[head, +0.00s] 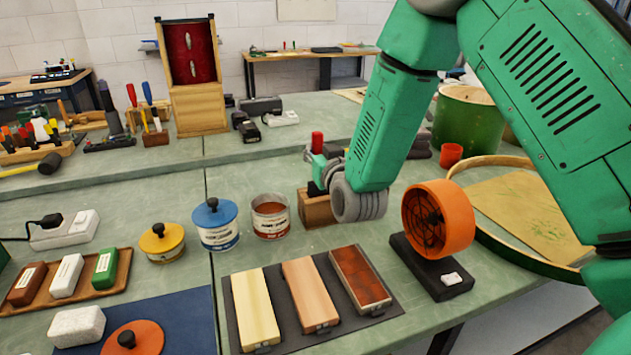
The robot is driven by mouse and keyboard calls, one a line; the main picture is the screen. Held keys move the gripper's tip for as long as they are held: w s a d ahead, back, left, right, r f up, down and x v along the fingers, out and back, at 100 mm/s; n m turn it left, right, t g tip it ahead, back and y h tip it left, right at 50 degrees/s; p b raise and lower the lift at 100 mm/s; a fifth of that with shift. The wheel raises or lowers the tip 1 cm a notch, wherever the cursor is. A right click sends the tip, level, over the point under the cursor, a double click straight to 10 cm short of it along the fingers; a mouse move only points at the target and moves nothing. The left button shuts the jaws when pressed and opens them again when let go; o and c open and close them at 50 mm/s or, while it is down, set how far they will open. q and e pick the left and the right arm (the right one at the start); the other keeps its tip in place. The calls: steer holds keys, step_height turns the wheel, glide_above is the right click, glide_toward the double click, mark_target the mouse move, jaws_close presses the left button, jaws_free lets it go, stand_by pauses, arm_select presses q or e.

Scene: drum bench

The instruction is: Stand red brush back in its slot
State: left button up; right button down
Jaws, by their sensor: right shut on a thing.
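The red brush (317,141) shows as a short red handle standing upright just left of my right wrist. My right gripper (320,168) is shut on it. Its lower part is hidden by the fingers. A small wooden block (316,210) is right below the gripper, partly covered by my wrist. I cannot tell whether the brush end is inside a slot of this block or just above it. My left gripper is not in view.
An orange fan (437,218) stands right of my wrist. An open can (270,217) and a blue-lidded can (215,224) are close on the left. Three sample boards lie on a dark mat (275,335) in front. A wooden hoop (520,259) lies at right.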

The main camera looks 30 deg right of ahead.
steer(key=shift+f, duration=2.4)
steer(key=shift+r, duration=0.1)
steer(key=shift+b, duration=0.35)
steer(key=c, duration=1.6)
jaws_free()
steer(key=shift+c, duration=0.2)
